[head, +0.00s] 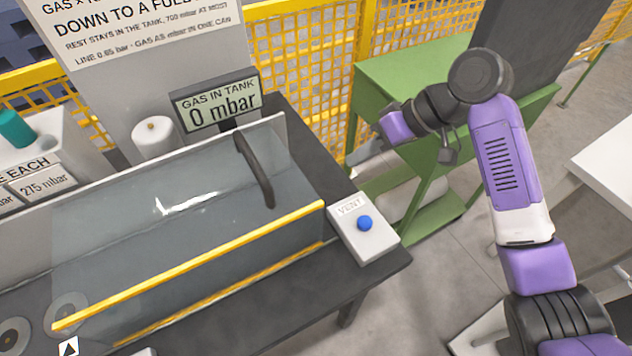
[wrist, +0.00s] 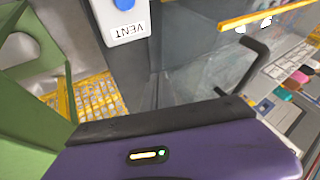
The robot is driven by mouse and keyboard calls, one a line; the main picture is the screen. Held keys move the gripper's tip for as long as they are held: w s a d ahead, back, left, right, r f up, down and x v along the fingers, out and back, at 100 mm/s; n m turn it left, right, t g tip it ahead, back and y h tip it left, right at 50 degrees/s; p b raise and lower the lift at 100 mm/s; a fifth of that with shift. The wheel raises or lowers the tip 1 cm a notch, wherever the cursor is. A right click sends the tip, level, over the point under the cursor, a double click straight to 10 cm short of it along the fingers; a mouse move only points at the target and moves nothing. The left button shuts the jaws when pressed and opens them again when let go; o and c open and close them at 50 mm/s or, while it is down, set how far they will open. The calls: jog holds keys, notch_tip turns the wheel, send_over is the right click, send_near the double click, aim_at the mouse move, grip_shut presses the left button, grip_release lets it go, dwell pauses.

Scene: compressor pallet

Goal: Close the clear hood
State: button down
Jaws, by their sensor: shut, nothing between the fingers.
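The clear hood (head: 185,215) is a see-through cover with a yellow front bar over the dark bench in the head view. The yellow bar sits apart from a lower yellow strip (head: 225,290), so the hood looks raised at the front; I cannot tell how far. A curved black handle (head: 255,170) is at its right end. In the wrist view the hood (wrist: 200,65) and handle (wrist: 245,70) appear upside down. My gripper (head: 386,132) is shut and empty, right of the hood and apart from it. Its fingertips are hard to make out.
A white vent box with a blue button (head: 365,223) is at the bench's right corner, between hood and gripper. A display (head: 216,101) reading 0 mbar stands behind the hood. A green stand (head: 420,75) and yellow mesh fence (head: 315,65) are behind my arm.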

jog(key=s+a+f+p, duration=0.2)
jog(key=a+f, duration=0.6)
jog(key=a, duration=0.1)
dwell(0.3)
